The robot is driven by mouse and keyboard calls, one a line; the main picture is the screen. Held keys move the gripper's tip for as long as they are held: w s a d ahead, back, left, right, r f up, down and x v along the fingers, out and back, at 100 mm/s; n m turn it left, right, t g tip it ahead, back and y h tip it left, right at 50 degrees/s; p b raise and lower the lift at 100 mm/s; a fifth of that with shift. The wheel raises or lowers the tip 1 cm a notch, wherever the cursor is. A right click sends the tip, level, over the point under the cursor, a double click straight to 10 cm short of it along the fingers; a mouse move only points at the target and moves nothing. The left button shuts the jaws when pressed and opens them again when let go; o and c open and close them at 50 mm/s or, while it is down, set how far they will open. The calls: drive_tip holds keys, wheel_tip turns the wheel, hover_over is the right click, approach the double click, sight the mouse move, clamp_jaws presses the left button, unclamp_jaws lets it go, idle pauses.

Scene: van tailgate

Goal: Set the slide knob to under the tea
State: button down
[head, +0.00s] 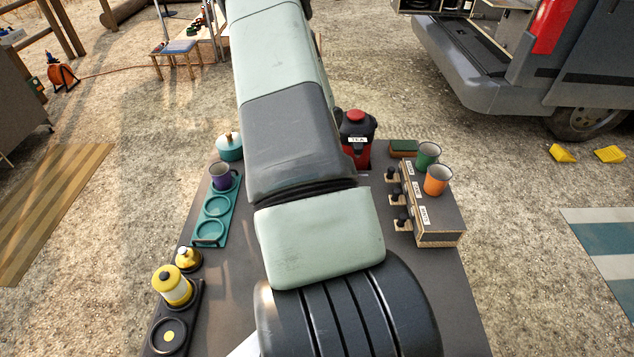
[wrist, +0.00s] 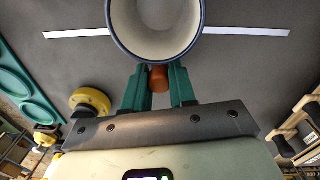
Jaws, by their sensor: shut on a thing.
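My gripper (wrist: 160,84) shows in the wrist view with its two green fingers shut on a small orange-brown knob (wrist: 159,79). A round, open cup-like vessel with a dark rim and a cream inside (wrist: 157,45) is just beyond the fingertips. A white strip (wrist: 245,31) shows on both sides of this vessel, on the dark table. In the head view my arm hides the gripper, the knob and the vessel. The tea dispenser (head: 356,130), dark and red with a red top and a TEA label, stands at the table's far edge, right of my arm.
A wooden box with dark knobs (head: 435,222) stands at the right, with a green mug (head: 427,155) and an orange mug (head: 437,180) on top. At the left are a teal tray (head: 209,233), a purple mug (head: 221,175) and a yellow-banded jar (head: 172,286).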

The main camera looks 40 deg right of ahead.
drive_tip(key=s+d, duration=0.8)
drive_tip(key=shift+s+d, duration=0.1)
drive_tip(key=c, duration=1.1)
unclamp_jaws()
drive_tip(key=shift+s, duration=0.1)
drive_tip(key=shift+o, duration=0.9)
wheel_tip(320, 180, up, 11)
drive_tip(key=shift+d, duration=0.2)
drive_tip(key=shift+f, duration=0.1)
